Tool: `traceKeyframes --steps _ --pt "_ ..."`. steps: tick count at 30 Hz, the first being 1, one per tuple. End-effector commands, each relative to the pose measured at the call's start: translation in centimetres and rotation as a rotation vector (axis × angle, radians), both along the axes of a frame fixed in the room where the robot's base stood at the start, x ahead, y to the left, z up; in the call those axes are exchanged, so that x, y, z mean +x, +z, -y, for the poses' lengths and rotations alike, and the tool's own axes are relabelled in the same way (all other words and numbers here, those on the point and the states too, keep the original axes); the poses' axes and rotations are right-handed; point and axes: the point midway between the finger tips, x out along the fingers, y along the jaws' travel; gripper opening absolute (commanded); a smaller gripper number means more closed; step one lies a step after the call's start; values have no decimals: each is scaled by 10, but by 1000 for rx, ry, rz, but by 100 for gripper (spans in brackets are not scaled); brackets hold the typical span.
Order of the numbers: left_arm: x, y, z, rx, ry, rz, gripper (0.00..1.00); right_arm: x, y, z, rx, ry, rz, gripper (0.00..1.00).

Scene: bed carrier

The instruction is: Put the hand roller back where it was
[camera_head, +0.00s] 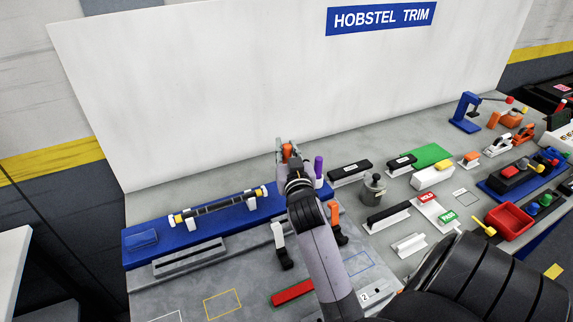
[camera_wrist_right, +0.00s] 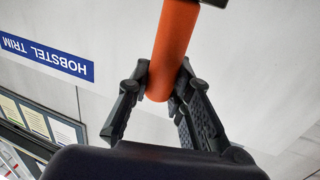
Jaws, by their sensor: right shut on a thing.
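The hand roller shows as an orange handle (camera_wrist_right: 175,45) in the right wrist view, gripped near its rounded end; its dark far end is cut off at the top edge. My right gripper (camera_head: 286,158) is shut on this handle. In the head view it is above the back of the bench, in front of the white panel, and only a little orange shows between its fingers. The rest of the roller is hidden or too small to tell. A yellow outline (camera_head: 222,304) and a blue outline (camera_head: 357,263) mark bare spots on the bench. My left gripper is out of view.
A blue fixture (camera_head: 143,240) carries a dark rod (camera_head: 220,206) left of my arm. A purple-topped item (camera_head: 318,167) stands close right of my gripper. A metal canister (camera_head: 374,188), a red tray (camera_head: 509,221) and several tools crowd the right side. The white panel (camera_head: 200,100) closes the back.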

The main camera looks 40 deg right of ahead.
Motion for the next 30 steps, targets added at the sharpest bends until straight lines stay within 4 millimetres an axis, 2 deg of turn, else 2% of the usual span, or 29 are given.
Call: traceKeyframes --steps 5,12,25,26,30 --pt "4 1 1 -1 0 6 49 0 -14 0 0 -1 2 0" --pt "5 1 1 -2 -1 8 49 0 -48 0 0 0 2 0" --pt "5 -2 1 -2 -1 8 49 0 -55 0 -2 0 3 0" --pt "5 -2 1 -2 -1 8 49 0 -55 0 -1 0 2 21" --pt "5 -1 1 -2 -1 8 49 0 -55 0 -1 0 2 30"
